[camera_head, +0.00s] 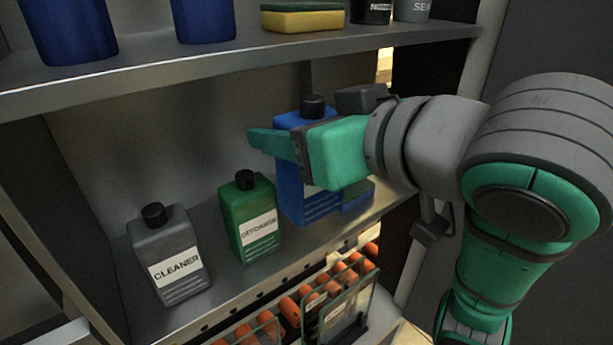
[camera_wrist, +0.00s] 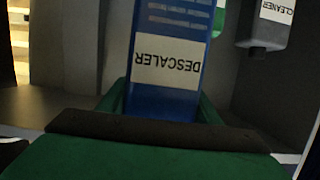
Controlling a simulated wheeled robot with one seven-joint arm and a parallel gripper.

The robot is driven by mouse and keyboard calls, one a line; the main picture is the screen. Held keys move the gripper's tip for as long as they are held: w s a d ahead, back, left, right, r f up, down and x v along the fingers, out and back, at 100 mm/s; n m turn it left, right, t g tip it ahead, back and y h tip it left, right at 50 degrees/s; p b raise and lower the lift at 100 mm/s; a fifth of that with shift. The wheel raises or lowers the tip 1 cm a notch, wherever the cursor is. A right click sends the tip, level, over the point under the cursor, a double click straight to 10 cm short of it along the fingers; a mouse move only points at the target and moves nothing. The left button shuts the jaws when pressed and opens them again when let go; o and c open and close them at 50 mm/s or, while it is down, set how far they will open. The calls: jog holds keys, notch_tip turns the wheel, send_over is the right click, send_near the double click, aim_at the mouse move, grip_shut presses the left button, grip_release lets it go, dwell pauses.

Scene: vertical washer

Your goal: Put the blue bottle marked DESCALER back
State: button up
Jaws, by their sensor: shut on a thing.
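The blue bottle marked DESCALER (camera_head: 292,190) is upright, with a black cap, at the right part of the lower shelf. My gripper (camera_head: 272,144) is shut on its upper body, coming from the right. My green hand covers part of the bottle's front and label in the head view. In the wrist view the blue bottle (camera_wrist: 168,100) sits between my green fingers, and its label reads upside down. I cannot tell whether its base touches the shelf.
A green bottle (camera_head: 250,215) stands just left of the blue one, then a grey CLEANER bottle (camera_head: 170,255). The upper shelf (camera_head: 130,78) holds blue containers and a sponge (camera_head: 302,17). Orange items in racks (camera_head: 345,283) are below.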

jog(key=w+f, duration=1.1)
jog(key=f, duration=0.1)
jog(key=shift+w+d, duration=0.3)
jog(key=shift+d, duration=0.05)
jog(key=shift+s, duration=0.15)
jog(key=o, duration=1.7)
jog(key=shift+f, duration=0.1)
jog(key=v, duration=1.2)
